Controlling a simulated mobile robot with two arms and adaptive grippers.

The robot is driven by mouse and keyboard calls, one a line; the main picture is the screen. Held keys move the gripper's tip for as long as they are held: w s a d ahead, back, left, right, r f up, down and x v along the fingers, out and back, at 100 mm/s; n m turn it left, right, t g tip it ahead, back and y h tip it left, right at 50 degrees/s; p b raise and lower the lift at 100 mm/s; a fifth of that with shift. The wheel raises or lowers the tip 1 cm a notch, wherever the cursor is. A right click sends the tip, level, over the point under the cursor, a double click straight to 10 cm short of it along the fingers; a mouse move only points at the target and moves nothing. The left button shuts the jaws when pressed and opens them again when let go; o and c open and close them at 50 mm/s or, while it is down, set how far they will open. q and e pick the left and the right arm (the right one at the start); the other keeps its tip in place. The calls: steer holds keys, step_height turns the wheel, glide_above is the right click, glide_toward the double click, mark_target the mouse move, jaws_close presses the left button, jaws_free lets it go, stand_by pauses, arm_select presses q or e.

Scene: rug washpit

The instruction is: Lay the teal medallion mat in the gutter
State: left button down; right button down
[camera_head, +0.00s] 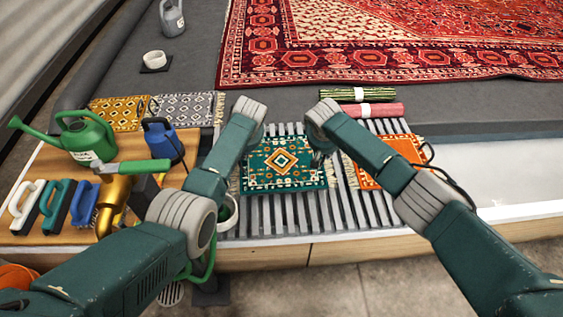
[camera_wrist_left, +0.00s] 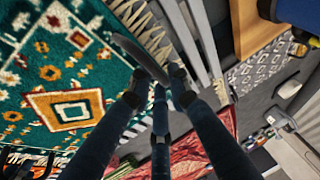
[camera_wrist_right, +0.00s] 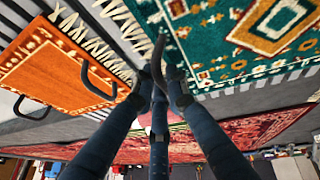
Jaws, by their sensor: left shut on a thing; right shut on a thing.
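The teal medallion mat (camera_head: 283,175), with an orange and cream diamond, is spread flat over the grey slatted grate (camera_head: 285,215). I cannot tell whether it touches the slats. My left forearm hides part of the grate. I cannot tell which part is the gutter.
An orange mat (camera_head: 385,160) with a dark handle lies right of the teal one. Green and pink rolls (camera_head: 370,109) lie behind. Left are a green watering can (camera_head: 88,138), a blue can (camera_head: 163,142) and brushes (camera_head: 55,205). A large red rug (camera_head: 400,45) covers the back.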

arm_select(q)
steer(key=r, duration=0.1)
steer(key=p, duration=0.1)
steer(key=r, duration=0.1)
steer(key=shift+a+r+p, duration=0.25)
steer(key=shift+r+p, duration=0.1)
steer(key=shift+p, duration=0.05)
steer(key=shift+a, duration=0.1)
stand_by(0.4)
